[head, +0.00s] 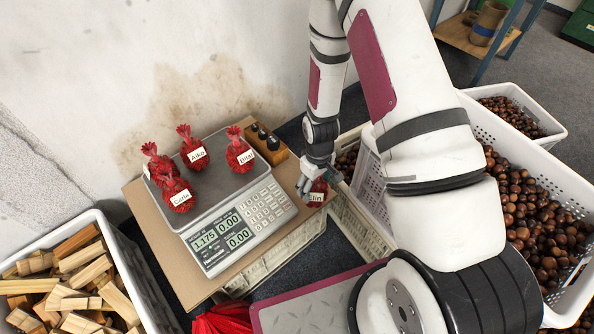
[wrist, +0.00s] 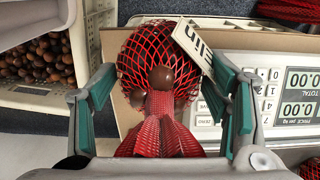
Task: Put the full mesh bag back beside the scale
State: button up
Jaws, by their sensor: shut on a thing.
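My gripper (head: 318,180) is shut on a red mesh bag labelled "Elin" (head: 316,193), just right of the scale. In the wrist view the bag (wrist: 160,60) hangs between the two finger pads, its gathered neck towards me and chestnuts showing through the net. The scale (head: 235,225) stands on a cardboard sheet (head: 165,255) and reads 1.175. Several red bags, among them "Carla" (head: 178,193), "Aiko" (head: 192,148) and "Bilal" (head: 241,155), sit on its plate. I cannot tell whether the held bag touches the cardboard.
A wooden block with dark knobs (head: 265,143) stands behind the scale. White crates of chestnuts (head: 572,165) are at the right. A white crate of wood pieces (head: 95,222) is at the front left. Red mesh (head: 222,318) lies at the front edge.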

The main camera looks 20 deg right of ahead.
jog(key=shift+w+f, duration=0.15)
jog(key=shift+w, duration=0.25)
jog(key=shift+w+a+f+b, duration=0.3)
jog(key=shift+w+f+b, duration=0.6)
jog(key=shift+w, duration=1.6)
jog(key=shift+w+a+f+b, duration=0.25)
jog(key=shift+w+f+b, duration=0.7)
jog(key=shift+w, duration=1.6)
jog(key=shift+w+a+f+b, duration=0.45)
jog(key=shift+w+b, duration=0.75)
jog(key=shift+w, duration=1.3)
jog(key=shift+d+f, duration=0.15)
jog(key=shift+f, duration=0.1)
jog(key=o, duration=1.5)
jog(key=shift+o, duration=0.2)
